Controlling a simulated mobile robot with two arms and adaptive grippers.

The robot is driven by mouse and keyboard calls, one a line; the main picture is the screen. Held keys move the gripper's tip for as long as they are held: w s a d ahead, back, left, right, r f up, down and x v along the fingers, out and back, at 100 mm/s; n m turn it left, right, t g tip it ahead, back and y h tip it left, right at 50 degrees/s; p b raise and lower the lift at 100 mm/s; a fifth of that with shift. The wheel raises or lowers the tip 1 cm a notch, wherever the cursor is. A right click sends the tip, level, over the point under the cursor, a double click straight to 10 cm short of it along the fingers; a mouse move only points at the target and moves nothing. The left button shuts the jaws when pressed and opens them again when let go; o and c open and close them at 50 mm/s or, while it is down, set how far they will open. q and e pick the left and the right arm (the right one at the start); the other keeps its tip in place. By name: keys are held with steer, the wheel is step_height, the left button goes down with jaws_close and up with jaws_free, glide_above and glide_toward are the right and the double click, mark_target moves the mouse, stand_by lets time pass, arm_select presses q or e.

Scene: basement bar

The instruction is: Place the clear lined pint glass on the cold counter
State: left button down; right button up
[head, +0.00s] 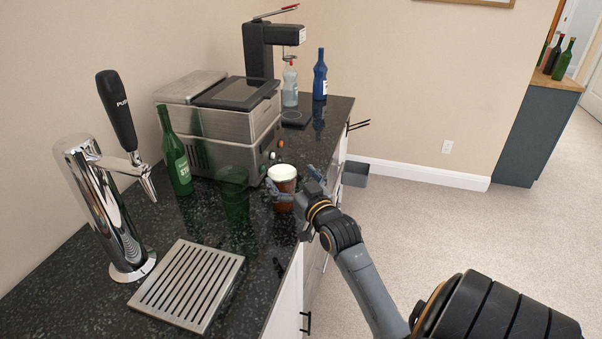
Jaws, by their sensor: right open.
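A glass (282,182) with dark brown contents and a pale foamy top stands on the black speckled counter (120,300) near its right edge. I cannot make out lines on it. A dark green see-through glass (233,195) stands left of it. No plainly clear, empty pint glass shows. My right gripper (289,188) is open at the brown glass, with fingers at its near left and right sides; I cannot tell if they touch it. The steel appliance (205,150) with a dark top panel stands behind; I cannot tell whether it is the cold counter. My left gripper is out of view.
A chrome tap (95,205) and slatted drip tray (188,285) stand at the front left. A green bottle (176,155) is beside the appliance. A blue bottle (320,75), a clear bottle (290,85) and a black machine (260,50) are farther back. Open floor lies right.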

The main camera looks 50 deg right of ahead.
steer(key=v, duration=0.7)
steer(key=shift+b, duration=0.4)
